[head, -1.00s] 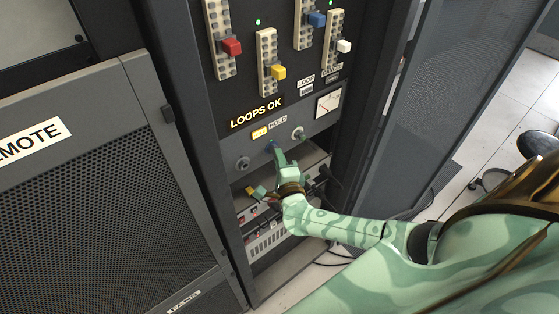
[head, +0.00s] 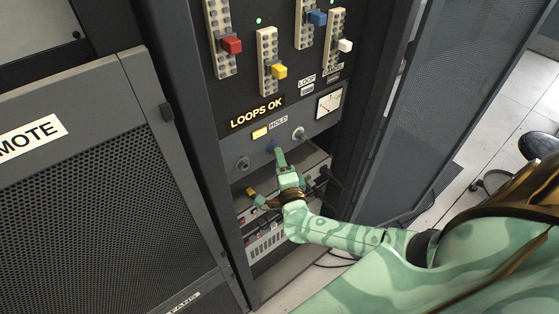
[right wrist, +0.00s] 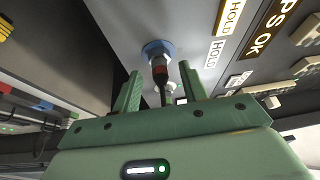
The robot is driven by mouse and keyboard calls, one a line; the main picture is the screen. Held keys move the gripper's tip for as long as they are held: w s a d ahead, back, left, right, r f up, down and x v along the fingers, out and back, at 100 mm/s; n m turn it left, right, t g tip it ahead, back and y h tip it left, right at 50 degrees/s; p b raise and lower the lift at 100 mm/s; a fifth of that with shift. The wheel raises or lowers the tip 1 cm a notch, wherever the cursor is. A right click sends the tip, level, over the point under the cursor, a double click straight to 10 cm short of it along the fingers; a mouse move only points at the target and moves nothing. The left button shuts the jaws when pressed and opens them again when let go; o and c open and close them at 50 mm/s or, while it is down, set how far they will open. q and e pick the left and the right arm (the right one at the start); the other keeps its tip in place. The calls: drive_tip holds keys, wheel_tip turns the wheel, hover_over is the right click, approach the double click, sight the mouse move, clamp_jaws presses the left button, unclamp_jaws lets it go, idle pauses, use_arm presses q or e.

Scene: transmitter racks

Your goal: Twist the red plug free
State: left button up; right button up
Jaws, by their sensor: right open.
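The red plug (right wrist: 160,71) shows in the right wrist view as a dark plug with a red band. It sits in a blue-ringed socket (right wrist: 158,48) on the grey panel, and a dark cable hangs from it. My right gripper (right wrist: 159,84) is open, its two green fingers on either side of the plug, with gaps visible. In the head view my right gripper (head: 280,157) is up against the panel just below the blue socket (head: 271,149) and hides the plug. My left gripper is not in view.
A grey knob (head: 242,163) and another socket (head: 298,133) flank the blue one. A lit yellow lamp (head: 260,133), a "LOOPS OK" sign (head: 257,113) and a meter (head: 329,104) are above. Below are a rack shelf and a yellow connector (head: 251,192). A mesh door (head: 430,110) stands open at right.

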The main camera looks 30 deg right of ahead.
drive_tip(key=r+v, duration=0.1)
drive_tip(key=v, duration=1)
drive_tip(key=a+f+n+y, duration=0.5)
drive_tip(key=f+n+y, duration=0.1)
drive_tip(key=n, duration=0.4)
drive_tip(key=s+f+n+g+y+b, duration=0.1)
drive_tip(key=s+f+n+g, duration=0.35)
drive_tip(key=f, duration=0.65)
drive_tip(key=s+f+n+g+y+b, duration=0.2)
drive_tip(key=s+f+n+g, duration=0.15)
drive_tip(key=f+n, duration=0.45)
drive_tip(key=s+d+f+n+g+h+b, duration=0.1)
drive_tip(key=s+f+g+b, duration=0.2)
drive_tip(key=s+f, duration=0.8)
drive_tip(key=s+d+f+n+g+h+b, duration=0.1)
drive_tip(key=s+f+g, duration=0.4)
drive_tip(key=s+f, duration=0.5)
drive_tip(key=s+h+b, duration=0.1)
drive_tip(key=s+b, duration=0.1)
drive_tip(key=s, duration=0.5)
drive_tip(key=shift+d+f+g, duration=0.35)
drive_tip(key=shift+f+g, duration=0.05)
drive_tip(key=shift+s+n, duration=0.1)
drive_tip(key=shift+n, duration=0.15)
